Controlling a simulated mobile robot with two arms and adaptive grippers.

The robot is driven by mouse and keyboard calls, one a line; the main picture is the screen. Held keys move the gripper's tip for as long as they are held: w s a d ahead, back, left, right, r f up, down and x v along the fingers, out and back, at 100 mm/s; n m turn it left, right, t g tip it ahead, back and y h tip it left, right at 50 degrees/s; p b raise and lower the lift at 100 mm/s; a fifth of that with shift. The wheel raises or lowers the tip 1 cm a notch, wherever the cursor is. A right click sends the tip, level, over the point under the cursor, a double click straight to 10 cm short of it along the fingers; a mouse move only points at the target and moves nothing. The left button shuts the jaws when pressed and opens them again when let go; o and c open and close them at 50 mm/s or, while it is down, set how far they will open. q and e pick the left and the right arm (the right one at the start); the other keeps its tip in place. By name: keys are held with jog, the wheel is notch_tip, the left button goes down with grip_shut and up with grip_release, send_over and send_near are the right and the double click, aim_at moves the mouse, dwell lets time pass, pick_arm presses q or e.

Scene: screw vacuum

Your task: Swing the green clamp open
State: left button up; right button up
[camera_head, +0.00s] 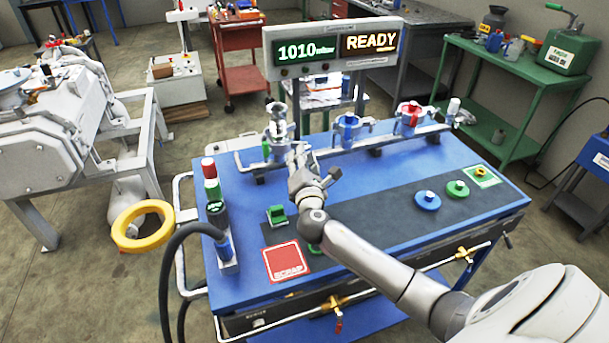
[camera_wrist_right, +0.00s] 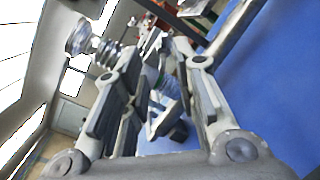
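The green clamp (camera_head: 266,149) shows as a small green part on the left port of the metal manifold (camera_head: 345,143) at the back of the blue bench. A metal fitting (camera_head: 277,112) stands upright on that port. My right gripper (camera_head: 296,155) is just right of the clamp, with its fingers toward the port; whether it touches is unclear. In the right wrist view my gripper (camera_wrist_right: 155,65) has its fingers apart, with metal parts and a little green (camera_wrist_right: 165,82) seen between them. They look behind the fingers rather than held. My left gripper is not in view.
Blue (camera_head: 348,122) and red (camera_head: 410,108) clamped ports stand further right. A green block (camera_head: 277,215), red scrap pad (camera_head: 286,262), blue disc (camera_head: 427,201) and green disc (camera_head: 457,189) are on the bench. A display (camera_head: 333,49) reading READY stands behind. A dark hose (camera_head: 168,265) loops at left.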

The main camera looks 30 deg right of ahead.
jog(key=v, duration=0.9)
jog(key=shift+s+a, duration=0.3)
